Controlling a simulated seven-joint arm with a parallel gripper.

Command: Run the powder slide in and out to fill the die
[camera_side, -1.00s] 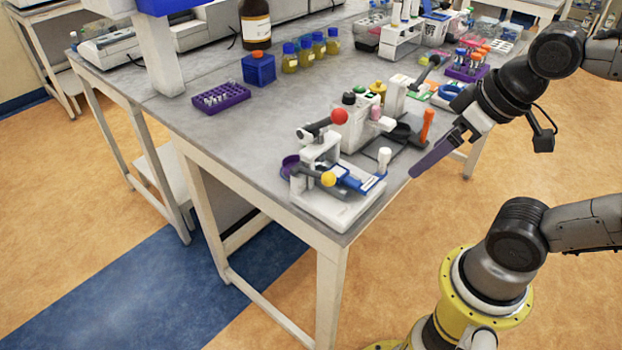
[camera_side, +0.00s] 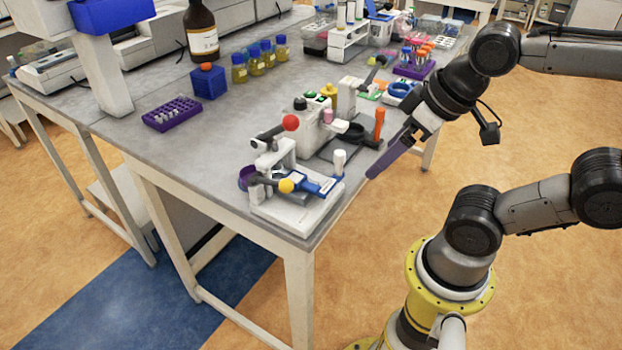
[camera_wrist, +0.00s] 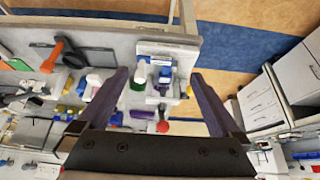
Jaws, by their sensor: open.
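The small tablet press (camera_side: 283,213) stands on a white base at the table's near corner. Its blue powder slide (camera_side: 318,187) lies across it, with a yellow ball knob (camera_side: 286,186) beside it and a white-topped post (camera_side: 339,160) to the right. A lever with a red ball (camera_side: 291,122) rises behind. My gripper (camera_side: 370,177), with long purple fingers, hangs right of the press beside the table edge, apart from it. In the wrist view my gripper (camera_wrist: 158,73) is open and empty; the press, with the blue slide (camera_wrist: 165,72), appears between the fingers.
Behind the press stand a white device (camera_side: 312,128) and an orange-handled tool (camera_side: 379,123) on a dark plate. A purple rack (camera_side: 172,113), a blue box (camera_side: 209,82) and several yellow bottles (camera_side: 254,62) are farther back. Bare tabletop lies left of the press.

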